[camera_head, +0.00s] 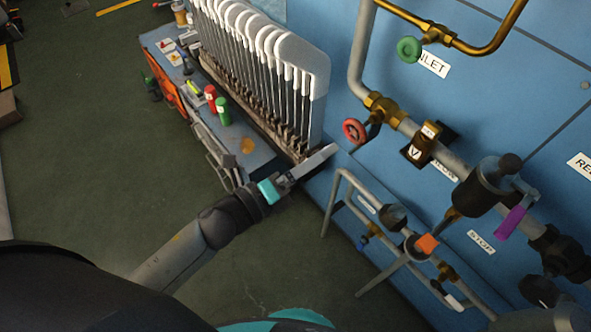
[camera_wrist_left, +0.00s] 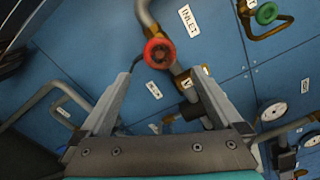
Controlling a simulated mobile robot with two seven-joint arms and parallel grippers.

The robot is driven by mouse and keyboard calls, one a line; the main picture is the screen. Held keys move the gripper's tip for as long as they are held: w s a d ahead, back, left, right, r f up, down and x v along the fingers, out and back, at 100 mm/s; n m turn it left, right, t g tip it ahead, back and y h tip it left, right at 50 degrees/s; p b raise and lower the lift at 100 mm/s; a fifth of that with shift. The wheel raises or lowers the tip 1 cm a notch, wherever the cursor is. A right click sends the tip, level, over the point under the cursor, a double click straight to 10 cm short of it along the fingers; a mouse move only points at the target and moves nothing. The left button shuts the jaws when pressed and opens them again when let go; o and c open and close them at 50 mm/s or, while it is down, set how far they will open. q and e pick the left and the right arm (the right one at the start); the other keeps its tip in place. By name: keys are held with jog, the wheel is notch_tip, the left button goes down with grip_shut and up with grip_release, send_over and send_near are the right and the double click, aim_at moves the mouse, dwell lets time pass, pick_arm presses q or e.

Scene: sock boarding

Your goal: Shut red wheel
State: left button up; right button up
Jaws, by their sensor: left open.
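The red wheel (camera_head: 354,130) is a small round handwheel on a brass valve (camera_head: 382,108) in the grey pipe along the blue wall. My left gripper (camera_head: 328,152) is below and to the left of it in the head view, apart from it. In the left wrist view the red wheel (camera_wrist_left: 159,53) shows beyond the open, empty fingers (camera_wrist_left: 165,80), near the middle and above the fingertips. My right gripper is not identifiable in either view.
A green wheel (camera_head: 409,49) sits on a brass pipe above. A rack of white sock forms (camera_head: 262,55) stands on the blue bench left of the wheel. A grey pipe frame (camera_head: 338,195), a purple lever (camera_head: 510,222) and an orange handle (camera_head: 428,244) are lower right. Open floor lies left.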

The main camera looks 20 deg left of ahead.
pick_arm(q)
jog(key=shift+v, duration=2.25)
jog(key=s+a+f+n+g+y+b, duration=0.1)
jog(key=s+a+f+n+g+y, duration=0.15)
jog(key=f+n, duration=0.55)
jog(key=s+a+f+n+g+y, duration=0.1)
jog(key=s+a+f+n+y, duration=0.2)
jog(key=f, duration=0.9)
jog(key=s+a+f+n+g+y+b, duration=0.1)
jog(key=a+f+n+g+y, duration=0.15)
jog(key=a+f+n, duration=0.55)
jog(key=s+d+f+n+g+y, duration=0.2)
jog(key=s+f+n+g, duration=0.1)
jog(key=s+f, duration=0.8)
notch_tip(320, 180, down, 2)
jog(key=shift+s+f+n+g+b, duration=0.3)
jog(key=shift+n+b, duration=0.1)
jog(key=shift+n, duration=0.3)
jog(key=s+f+n+g, duration=0.1)
jog(key=s, duration=0.2)
jog(key=s+d+f+n+g, duration=0.1)
jog(key=s+f+n, duration=0.1)
jog(key=s, duration=0.2)
jog(key=s+f+n+g, duration=0.1)
jog(key=s+g, duration=0.1)
jog(key=s, duration=0.2)
jog(key=shift+s+d+f+n+y, duration=0.25)
jog(key=shift+n+y, duration=0.05)
jog(key=shift+n, duration=0.1)
